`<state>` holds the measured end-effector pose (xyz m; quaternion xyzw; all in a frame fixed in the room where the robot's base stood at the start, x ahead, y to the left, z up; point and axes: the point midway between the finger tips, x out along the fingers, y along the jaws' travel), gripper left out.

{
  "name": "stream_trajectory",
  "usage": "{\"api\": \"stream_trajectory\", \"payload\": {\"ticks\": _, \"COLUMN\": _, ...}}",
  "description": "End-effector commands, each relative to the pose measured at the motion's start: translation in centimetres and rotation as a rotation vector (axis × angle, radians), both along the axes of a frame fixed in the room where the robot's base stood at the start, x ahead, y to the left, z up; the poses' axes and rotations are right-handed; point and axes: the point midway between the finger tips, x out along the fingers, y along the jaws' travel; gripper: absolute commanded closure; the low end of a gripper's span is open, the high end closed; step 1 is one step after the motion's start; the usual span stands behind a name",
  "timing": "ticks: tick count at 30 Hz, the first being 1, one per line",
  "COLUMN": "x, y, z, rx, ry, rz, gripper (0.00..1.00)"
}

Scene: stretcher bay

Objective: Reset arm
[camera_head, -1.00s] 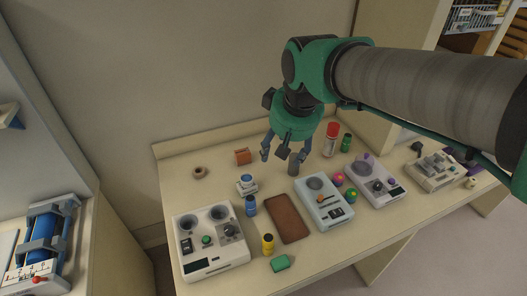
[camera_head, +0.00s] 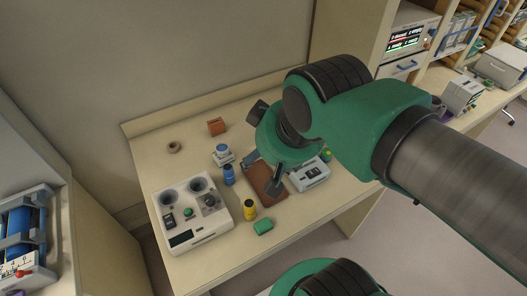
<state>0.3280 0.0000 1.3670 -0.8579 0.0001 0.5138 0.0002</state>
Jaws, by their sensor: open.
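My gripper (camera_head: 261,171) hangs from my green and grey arm above the table (camera_head: 268,243). It points down, with its fingers spread over the brown pad (camera_head: 260,196). I see nothing between the fingers. The gripper base hides part of the pad and of the table behind it. My arm reaches in from the right side of the picture, and another green and black part of mine shows at the bottom edge.
A white two-dial device (camera_head: 195,238), a blue bottle (camera_head: 228,175), a yellow bottle (camera_head: 250,210), a green block (camera_head: 263,227) and a light device (camera_head: 312,178) stand near the gripper. An orange-brown block (camera_head: 217,126) and a ring (camera_head: 174,147) lie behind. A shelf unit (camera_head: 344,52) rises at right.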

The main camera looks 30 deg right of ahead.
Motion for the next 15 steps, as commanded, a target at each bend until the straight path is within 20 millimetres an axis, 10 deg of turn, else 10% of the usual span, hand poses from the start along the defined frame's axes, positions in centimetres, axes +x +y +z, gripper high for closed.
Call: {"api": "stream_trajectory", "payload": {"ticks": 15, "x": 0.0, "y": 0.0, "z": -4.8, "rx": 0.000, "ry": 0.000, "rz": 0.000, "gripper": 0.39}}
